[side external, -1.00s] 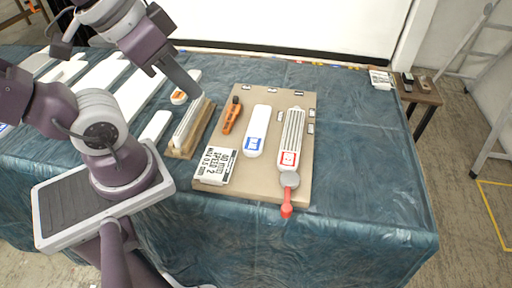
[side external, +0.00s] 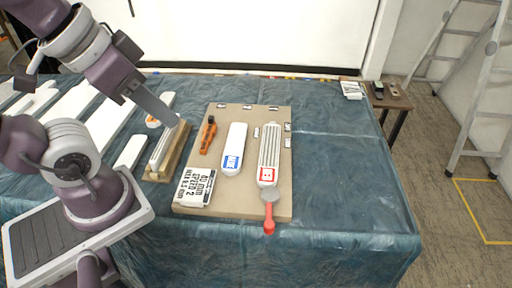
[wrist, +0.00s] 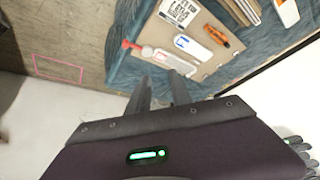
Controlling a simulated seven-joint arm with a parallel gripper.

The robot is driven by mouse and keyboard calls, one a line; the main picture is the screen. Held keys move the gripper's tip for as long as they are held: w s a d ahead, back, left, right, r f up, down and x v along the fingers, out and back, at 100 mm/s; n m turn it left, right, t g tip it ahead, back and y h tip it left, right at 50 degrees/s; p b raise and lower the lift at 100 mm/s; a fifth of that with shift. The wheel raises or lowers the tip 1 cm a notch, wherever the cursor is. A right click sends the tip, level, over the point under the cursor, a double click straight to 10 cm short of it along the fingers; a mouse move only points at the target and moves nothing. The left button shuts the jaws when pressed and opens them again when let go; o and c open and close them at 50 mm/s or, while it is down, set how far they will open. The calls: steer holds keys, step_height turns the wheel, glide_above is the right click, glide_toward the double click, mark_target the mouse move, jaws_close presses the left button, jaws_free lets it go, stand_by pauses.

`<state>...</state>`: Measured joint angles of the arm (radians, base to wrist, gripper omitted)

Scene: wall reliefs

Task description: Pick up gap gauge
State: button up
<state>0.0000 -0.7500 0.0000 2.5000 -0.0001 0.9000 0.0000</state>
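I cannot tell for sure which tool is the gap gauge. A tan board (side external: 232,199) on the table holds an orange tool (side external: 207,136), a smooth white piece with a blue label (side external: 235,148), a ribbed white piece with a red label (side external: 269,150) and a red-handled tool with a grey disc (side external: 269,212). In the wrist view the orange tool (wrist: 216,36) and the red handle (wrist: 129,45) also show. My gripper (wrist: 160,86) is open and empty, its two dark fingers apart. In the side view it is above the table, left of the board.
A printed white card (side external: 195,187) lies on the board's front left corner. A wooden holder with white strips (side external: 171,155) stands between my arm and the board. Long white pieces (side external: 98,118) lie at the left.

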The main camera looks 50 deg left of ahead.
steer(key=o, duration=0.7)
steer(key=n+g, duration=0.6)
steer(key=n, duration=0.3)
glide_above(210, 119)
steer(key=f, duration=2.3)
steer(key=shift+s+f, duration=0.2)
steer(key=shift+s, duration=0.1)
steer(key=f, duration=0.7)
steer(key=shift+w+a+f, duration=0.1)
steer(key=shift+w+f, duration=0.05)
steer(key=shift+w, duration=0.2)
